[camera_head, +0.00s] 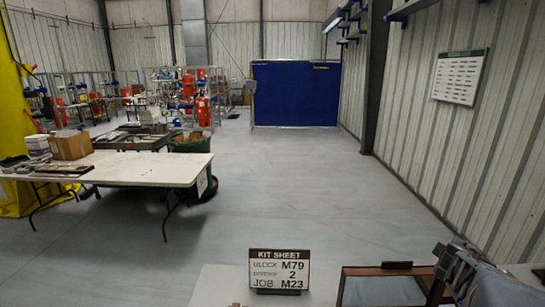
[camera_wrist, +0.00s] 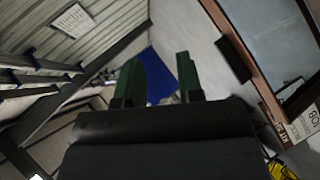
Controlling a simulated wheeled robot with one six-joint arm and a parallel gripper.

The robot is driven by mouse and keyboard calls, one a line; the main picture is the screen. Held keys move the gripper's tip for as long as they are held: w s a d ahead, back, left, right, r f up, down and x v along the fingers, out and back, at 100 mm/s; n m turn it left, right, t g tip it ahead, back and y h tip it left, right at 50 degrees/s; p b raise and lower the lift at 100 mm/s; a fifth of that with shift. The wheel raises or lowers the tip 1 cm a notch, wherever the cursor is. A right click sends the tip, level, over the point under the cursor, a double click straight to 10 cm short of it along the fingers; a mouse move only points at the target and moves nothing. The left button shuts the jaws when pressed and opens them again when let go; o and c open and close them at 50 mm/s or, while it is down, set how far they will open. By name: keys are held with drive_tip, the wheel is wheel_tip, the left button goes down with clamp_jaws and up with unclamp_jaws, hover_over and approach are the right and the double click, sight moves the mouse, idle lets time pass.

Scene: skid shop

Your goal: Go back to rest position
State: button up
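My gripper (camera_wrist: 158,68) shows in the wrist view with its two green fingers apart and nothing visible between them. In the head view part of my arm is at the lower right, beside a brown-framed tray (camera_head: 345,287); the fingertips cannot be made out clearly there. The tray's brown rim also shows at the upper right of the wrist view (camera_wrist: 223,22), apart from the fingers. A kit sheet sign (camera_head: 280,270) stands left of the tray and reads M79, 2 and M23.
A pale work surface (camera_head: 215,285) lies under the sign. A white table (camera_head: 140,168) with a cardboard box (camera_head: 71,146) stands at the left. A blue screen (camera_head: 295,94) is at the back. A ribbed wall with a notice board (camera_head: 460,77) runs along the right. The middle floor is clear.

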drive_tip(key=s+a+f+m+g+y+b, duration=0.1)
drive_tip(key=s+a, duration=0.3)
drive_tip(key=a, duration=0.5)
drive_tip(key=s+a+f+m+g+y+b, duration=0.1)
drive_tip(key=s+a+f+m+y, duration=0.2)
drive_tip(key=a, duration=0.7)
drive_tip(key=s+a+f+m+g+y+b, duration=0.1)
drive_tip(key=s+a+y, duration=0.3)
drive_tip(key=a, duration=0.6)
drive_tip(key=shift+s+f+m+g+b, duration=0.3)
drive_tip(key=shift+s+f+m+b, duration=0.1)
drive_tip(key=shift+f+m, duration=0.45)
drive_tip(key=shift+s, duration=0.1)
